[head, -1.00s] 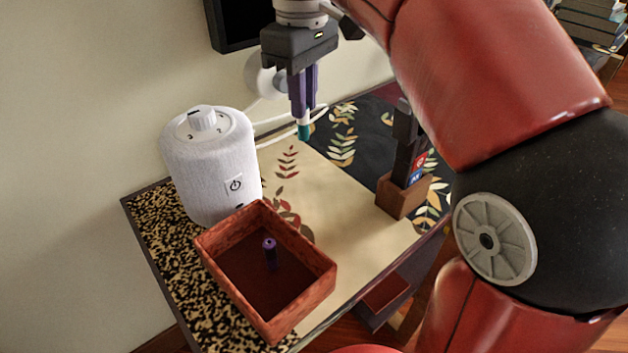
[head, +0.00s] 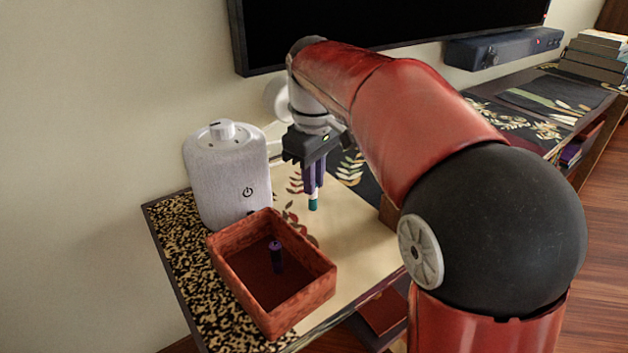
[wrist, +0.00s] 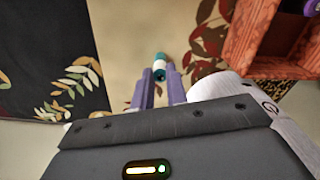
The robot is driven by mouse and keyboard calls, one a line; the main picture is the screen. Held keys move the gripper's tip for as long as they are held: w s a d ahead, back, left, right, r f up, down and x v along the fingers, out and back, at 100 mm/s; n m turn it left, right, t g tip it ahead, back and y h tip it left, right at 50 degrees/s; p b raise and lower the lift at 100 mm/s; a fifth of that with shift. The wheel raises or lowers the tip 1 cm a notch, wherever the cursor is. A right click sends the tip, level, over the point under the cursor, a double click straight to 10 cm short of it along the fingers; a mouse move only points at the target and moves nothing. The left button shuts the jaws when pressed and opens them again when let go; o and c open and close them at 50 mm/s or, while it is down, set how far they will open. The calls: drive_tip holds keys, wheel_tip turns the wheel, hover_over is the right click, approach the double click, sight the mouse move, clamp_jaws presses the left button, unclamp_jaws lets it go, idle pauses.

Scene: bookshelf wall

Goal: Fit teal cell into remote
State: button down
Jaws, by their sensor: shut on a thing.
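The teal cell (head: 313,205), teal with a white band, hangs upright from my gripper (head: 314,188). The purple fingers are shut on its upper part, and its lower end points down above the cream part of the table. In the wrist view the cell (wrist: 161,64) sits between the fingertips of my gripper (wrist: 162,78). The remote is not visible now; my arm covers the place where a dark upright thing stood in a brown wooden holder. Only an edge of that holder (head: 388,213) shows beside my arm.
A red-brown open box (head: 225,262) with a purple cell (head: 276,256) inside stands at the front left. A white round speaker (head: 228,178) stands behind it. A black screen (head: 380,30) is on the wall. The cream surface (head: 355,240) right of the box is clear.

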drive_tip(key=shift+f, duration=0.15)
drive_tip(key=c, duration=1.4)
unclamp_jaws()
